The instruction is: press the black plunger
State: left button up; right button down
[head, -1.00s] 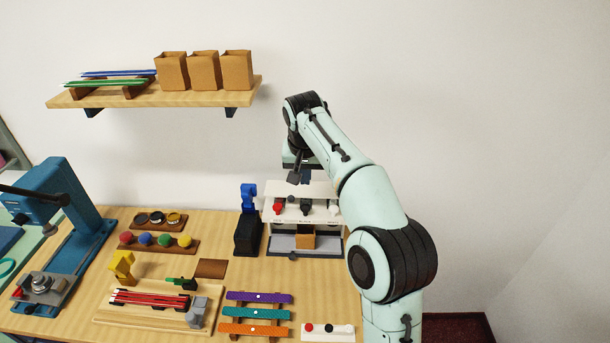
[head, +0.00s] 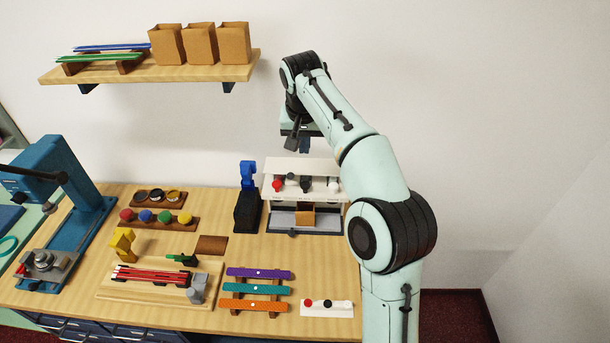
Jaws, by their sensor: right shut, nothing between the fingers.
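A white dispenser box (head: 300,166) stands at the back right of the counter. Its front carries a red plunger (head: 278,185), the black plunger (head: 306,184) and a white plunger (head: 333,187) in a row. A dark knob (head: 290,177) shows between the red and black ones. My right gripper (head: 298,144) is shut and empty, pointing down above the dispenser and apart from the plungers. My left gripper is out of view.
An open tray below the plungers holds a brown block (head: 305,216). A black and blue device (head: 247,200) stands just left of the dispenser. A white strip (head: 327,309) with red and black knobs lies in front. A wooden shelf (head: 200,73) hangs on the wall.

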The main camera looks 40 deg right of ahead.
send_near(305, 183)
jog(key=x, duration=0.5)
jog(key=shift+d+f, duration=0.15)
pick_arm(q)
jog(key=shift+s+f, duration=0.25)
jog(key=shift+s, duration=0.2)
pick_arm(e)
jog(key=shift+f, duration=0.6)
jog(key=shift+w, duration=0.1)
